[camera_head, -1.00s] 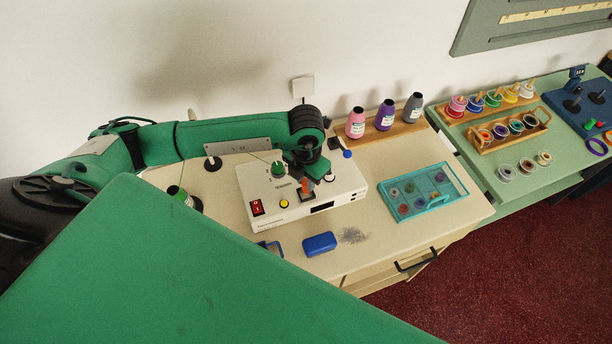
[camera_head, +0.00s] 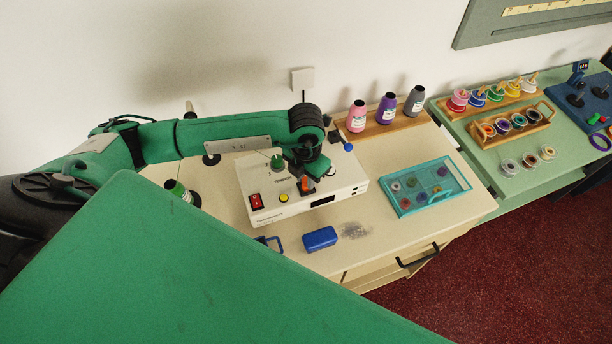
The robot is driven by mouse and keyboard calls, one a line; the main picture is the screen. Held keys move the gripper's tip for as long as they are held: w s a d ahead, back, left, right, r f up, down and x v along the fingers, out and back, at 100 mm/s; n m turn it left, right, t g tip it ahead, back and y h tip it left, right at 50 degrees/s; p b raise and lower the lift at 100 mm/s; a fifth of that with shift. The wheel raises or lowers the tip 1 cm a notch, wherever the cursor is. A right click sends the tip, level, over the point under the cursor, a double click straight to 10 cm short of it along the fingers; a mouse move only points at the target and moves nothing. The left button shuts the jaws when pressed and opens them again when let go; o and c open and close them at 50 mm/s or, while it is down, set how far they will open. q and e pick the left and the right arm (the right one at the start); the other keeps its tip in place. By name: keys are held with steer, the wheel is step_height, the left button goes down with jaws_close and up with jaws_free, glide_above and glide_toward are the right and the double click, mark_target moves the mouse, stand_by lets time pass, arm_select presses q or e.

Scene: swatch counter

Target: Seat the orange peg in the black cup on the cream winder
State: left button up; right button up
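The cream winder (camera_head: 340,192) stands on the left counter, with a red switch, a yellow button and a green knob. The small orange peg (camera_head: 305,184) shows upright on its top, at the black cup (camera_head: 306,193). I cannot tell how deep the peg sits in the cup. My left gripper (camera_head: 310,176) points down over the winder, right at the peg. Its fingers are small, dark and partly hidden by the wrist, so I cannot tell whether they are closed on the peg. My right gripper is out of view.
A blue case (camera_head: 320,238) lies in front of the winder. A teal tray (camera_head: 432,188) of bobbins is to the right. A wooden rack (camera_head: 384,132) with thread cones stands behind. Bare counter lies between winder and tray.

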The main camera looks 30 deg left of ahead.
arm_select(q)
steer(key=o, duration=0.5)
steer(key=shift+c, duration=0.2)
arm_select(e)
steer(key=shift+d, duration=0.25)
arm_select(q)
steer(key=shift+r, duration=0.25)
step_height(320, 180, up, 13)
steer(key=b, duration=0.4)
steer(key=shift+r, duration=0.15)
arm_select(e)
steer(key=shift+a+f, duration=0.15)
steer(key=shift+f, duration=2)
arm_select(q)
steer(key=shift+s, duration=0.1)
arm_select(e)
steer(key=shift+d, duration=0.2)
